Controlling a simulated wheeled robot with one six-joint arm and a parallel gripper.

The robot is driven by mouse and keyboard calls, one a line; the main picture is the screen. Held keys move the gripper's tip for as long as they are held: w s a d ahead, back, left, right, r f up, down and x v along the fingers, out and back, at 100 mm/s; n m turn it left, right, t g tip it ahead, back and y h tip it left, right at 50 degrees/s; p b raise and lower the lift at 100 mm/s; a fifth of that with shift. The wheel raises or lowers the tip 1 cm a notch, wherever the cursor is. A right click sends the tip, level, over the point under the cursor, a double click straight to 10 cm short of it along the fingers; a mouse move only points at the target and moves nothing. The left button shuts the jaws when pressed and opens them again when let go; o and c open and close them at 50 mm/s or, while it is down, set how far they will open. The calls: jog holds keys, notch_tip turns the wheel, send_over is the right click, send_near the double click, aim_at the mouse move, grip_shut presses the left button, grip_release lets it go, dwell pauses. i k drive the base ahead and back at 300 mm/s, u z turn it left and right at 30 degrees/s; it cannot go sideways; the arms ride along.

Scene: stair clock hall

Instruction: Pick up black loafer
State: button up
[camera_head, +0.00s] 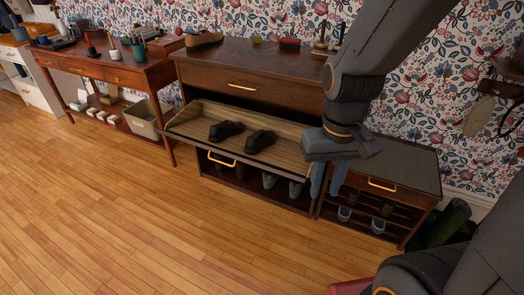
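Two black shoes lie on the ribbed floor of an open pull-out tray (190,122) in the wooden cabinet. The left black loafer (226,131) and the right black loafer (260,141) sit side by side, a little apart. They are too small to tell exact shoe details. My gripper (329,180) hangs to the right of the tray, in front of the gap between the cabinet and the lower bench. Its two blue-grey fingers point down and stand apart, with nothing seen between them. It touches neither shoe.
Grey shoes (270,180) stand on the shelf under the tray. A lower shoe bench (400,164) with more shoes stands at right. A brown shoe (204,39) and small items lie on the cabinet top. A side table (125,75) stands at left. The wooden floor (130,220) in front is clear.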

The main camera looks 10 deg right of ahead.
aim_at(218, 133)
jog(key=z, duration=2.25)
jog(key=k, duration=2.2)
jog(key=u, duration=1.85)
jog(key=i, duration=1.95)
jog(key=z, duration=0.2)
